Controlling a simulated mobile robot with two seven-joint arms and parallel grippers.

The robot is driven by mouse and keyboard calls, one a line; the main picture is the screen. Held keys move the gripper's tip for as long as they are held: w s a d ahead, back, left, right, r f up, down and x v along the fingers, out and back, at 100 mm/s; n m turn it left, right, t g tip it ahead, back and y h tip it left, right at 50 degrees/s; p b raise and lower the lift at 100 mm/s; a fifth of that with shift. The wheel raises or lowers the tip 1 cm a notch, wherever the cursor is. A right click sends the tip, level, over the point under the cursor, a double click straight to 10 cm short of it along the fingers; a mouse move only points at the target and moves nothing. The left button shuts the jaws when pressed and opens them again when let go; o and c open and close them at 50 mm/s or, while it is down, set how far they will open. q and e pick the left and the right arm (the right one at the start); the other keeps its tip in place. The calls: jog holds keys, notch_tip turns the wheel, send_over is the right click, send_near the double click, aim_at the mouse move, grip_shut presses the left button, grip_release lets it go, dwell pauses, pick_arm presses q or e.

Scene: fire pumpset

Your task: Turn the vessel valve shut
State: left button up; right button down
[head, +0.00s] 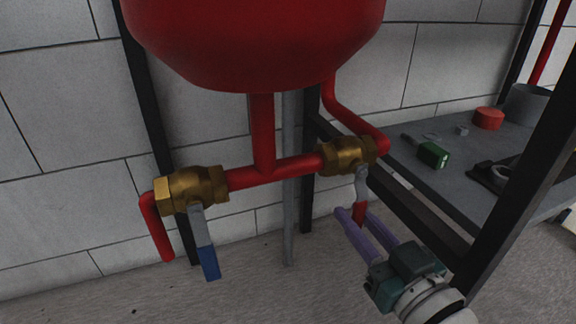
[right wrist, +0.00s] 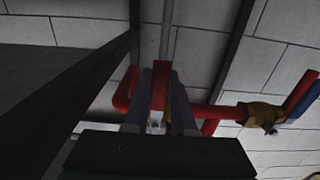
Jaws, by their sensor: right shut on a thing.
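Two brass valves sit on the red pipe (head: 264,140) under the red vessel (head: 255,40). The left brass valve (head: 197,187) has a lever with a blue grip (head: 209,262) hanging down; this valve also shows in the right wrist view (right wrist: 262,114). The right brass valve (head: 345,154) has a grey lever with a red grip (head: 359,213), also pointing down. My right gripper (head: 354,214) has its purple fingers on both sides of the red grip and is shut on it. In the right wrist view the red grip (right wrist: 160,74) stands between the fingers. My left gripper is out of view.
A dark-framed bench (head: 452,170) stands at the right, with a green box (head: 433,154), a red round part (head: 489,119) and a grey pot (head: 530,104) on it. Its dark post (head: 515,165) rises close to my right gripper. The floor left of the gripper is clear.

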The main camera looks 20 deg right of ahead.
jog(key=shift+r, duration=0.15)
jog(key=c, duration=0.7)
grip_release()
jog(key=shift+d, duration=0.1)
jog(key=shift+c, duration=0.2)
jog(key=s+p, duration=0.3)
jog(key=s, duration=0.7)
jog(key=shift+d, duration=0.15)
